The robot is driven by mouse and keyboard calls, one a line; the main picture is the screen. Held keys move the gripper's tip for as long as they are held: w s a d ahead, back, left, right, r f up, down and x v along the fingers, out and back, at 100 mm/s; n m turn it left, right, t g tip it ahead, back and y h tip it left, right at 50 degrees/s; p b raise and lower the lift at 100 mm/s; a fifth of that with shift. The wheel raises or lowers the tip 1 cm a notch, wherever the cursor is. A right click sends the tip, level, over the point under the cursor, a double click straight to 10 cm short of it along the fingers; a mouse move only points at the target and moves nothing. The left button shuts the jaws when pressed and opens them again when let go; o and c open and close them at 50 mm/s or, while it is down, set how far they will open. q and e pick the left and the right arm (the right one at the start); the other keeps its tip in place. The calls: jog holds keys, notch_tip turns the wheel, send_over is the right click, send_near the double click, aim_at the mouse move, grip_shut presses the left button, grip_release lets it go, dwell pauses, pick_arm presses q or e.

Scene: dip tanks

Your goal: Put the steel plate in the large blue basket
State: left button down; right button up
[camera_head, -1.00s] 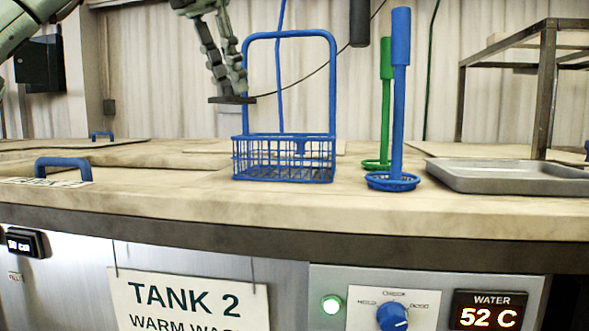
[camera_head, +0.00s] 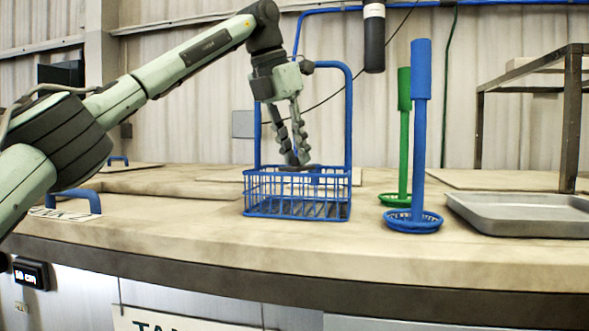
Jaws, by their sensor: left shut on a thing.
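The large blue basket (camera_head: 297,212) is a wire basket with a tall loop handle, upright on the worktop in the middle of the view. My left gripper (camera_head: 297,162) points down at the basket, with its fingers shut on the steel plate (camera_head: 300,168). The plate shows as a thin, dark, roughly level strip at the fingertips, at the height of the basket's far rim. It overlaps the basket opening in the picture; I cannot tell whether it is above it or just inside. My right gripper is out of view.
A small blue long-handled basket (camera_head: 413,224) and a green one (camera_head: 396,199) stand right of the large basket. Further right are a grey metal tray (camera_head: 520,215) and a dark metal frame (camera_head: 572,120). A blue lid handle (camera_head: 75,197) is at the left.

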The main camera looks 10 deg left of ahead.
aim_at(293, 167)
pick_arm(q)
jog(key=f, duration=0.2)
jog(key=f+b, duration=0.1)
jog(key=shift+s+f, duration=0.2)
jog(key=shift+f, duration=0.2)
jog(key=shift+w+f, duration=0.55)
jog(key=shift+f, duration=0.2)
jog(key=shift+s+r, duration=0.3)
jog(key=shift+r, duration=0.1)
jog(key=shift+w+f, duration=0.1)
jog(key=shift+f, duration=0.5)
jog(key=c, duration=1.4)
grip_release()
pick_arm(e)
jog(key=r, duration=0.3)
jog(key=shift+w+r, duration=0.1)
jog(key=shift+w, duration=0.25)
pick_arm(q)
jog(key=shift+r, duration=0.1)
